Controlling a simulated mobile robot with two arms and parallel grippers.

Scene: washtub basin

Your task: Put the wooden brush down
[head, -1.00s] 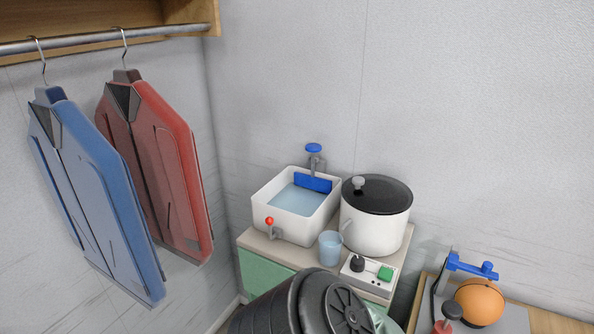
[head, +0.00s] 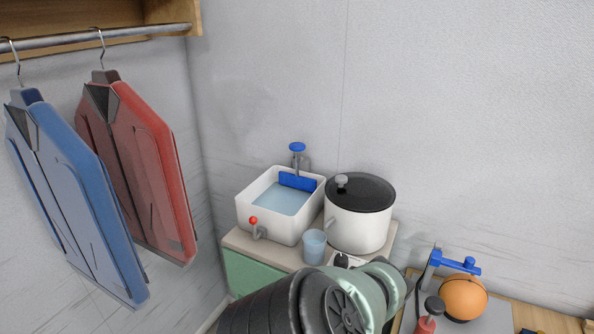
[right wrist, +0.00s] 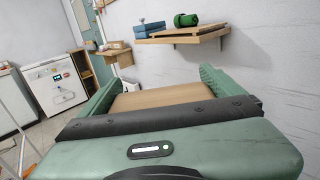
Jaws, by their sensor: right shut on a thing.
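In the right wrist view, my right gripper (right wrist: 158,80) has its two green fingers on either side of a flat, light-brown wooden piece (right wrist: 155,100), which looks like the wooden brush. The gripper is shut on it. No bristles show, and its underside is hidden. In the head view, a dark arm of mine with a green end part rises from the bottom middle, in front of the stand; no fingers or brush can be made out there. My left gripper is in neither current view.
A white basin (head: 246,217) with water, a blue cup (head: 314,246) and a white pot (head: 357,228) with black lid crowd the stand. At right are an orange ball (head: 463,297) and a blue-handled clamp (head: 455,263). A wall shelf (right wrist: 185,38) holds a green roll (right wrist: 186,20).

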